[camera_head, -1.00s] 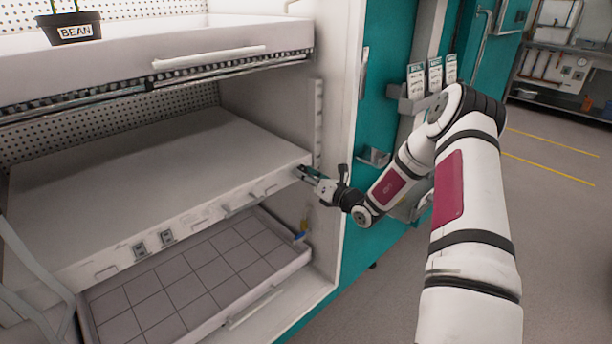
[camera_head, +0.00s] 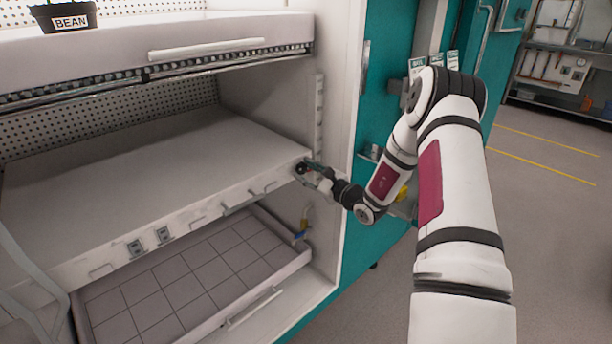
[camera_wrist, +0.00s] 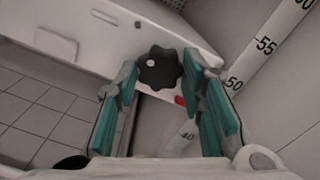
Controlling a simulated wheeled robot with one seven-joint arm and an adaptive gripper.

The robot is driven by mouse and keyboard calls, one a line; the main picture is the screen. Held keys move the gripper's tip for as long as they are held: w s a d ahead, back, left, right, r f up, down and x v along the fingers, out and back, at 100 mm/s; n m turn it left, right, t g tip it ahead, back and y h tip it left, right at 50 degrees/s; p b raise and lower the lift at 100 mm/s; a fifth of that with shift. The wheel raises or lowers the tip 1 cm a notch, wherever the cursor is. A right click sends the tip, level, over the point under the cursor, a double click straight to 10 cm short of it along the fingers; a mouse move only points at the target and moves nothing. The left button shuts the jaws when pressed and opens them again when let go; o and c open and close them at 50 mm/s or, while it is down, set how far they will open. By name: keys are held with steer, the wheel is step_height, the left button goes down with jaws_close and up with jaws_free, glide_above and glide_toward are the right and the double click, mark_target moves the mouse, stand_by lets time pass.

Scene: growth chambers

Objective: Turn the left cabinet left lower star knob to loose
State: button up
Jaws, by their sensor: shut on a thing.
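A dark, lobed star knob (camera_head: 301,168) sits at the right end of the white middle shelf's front edge. In the wrist view the knob (camera_wrist: 160,68) shows near the top centre, with a small white dot on its face. My gripper (camera_head: 309,173) reaches it from the right. In the wrist view its teal fingers (camera_wrist: 162,76) stand on both sides of the knob, shut on it. The white shelf (camera_head: 150,165) spans the open cabinet. Whether the knob is tight or loose cannot be told.
A gridded tray (camera_head: 190,275) lies below the shelf. A scale strip (camera_wrist: 264,48) runs up the cabinet's right inner wall. A small red piece (camera_wrist: 180,100) is close to the right finger. Above is another shelf with a pot labelled BEAN (camera_head: 68,18). Floor is free at right.

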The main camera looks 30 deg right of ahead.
steer(key=n+b, duration=0.3)
steer(key=n, duration=0.1)
steer(key=shift+n, duration=0.4)
stand_by(0.4)
steer(key=o, duration=1.1)
steer(key=shift+o, duration=0.2)
steer(key=v, duration=1.2)
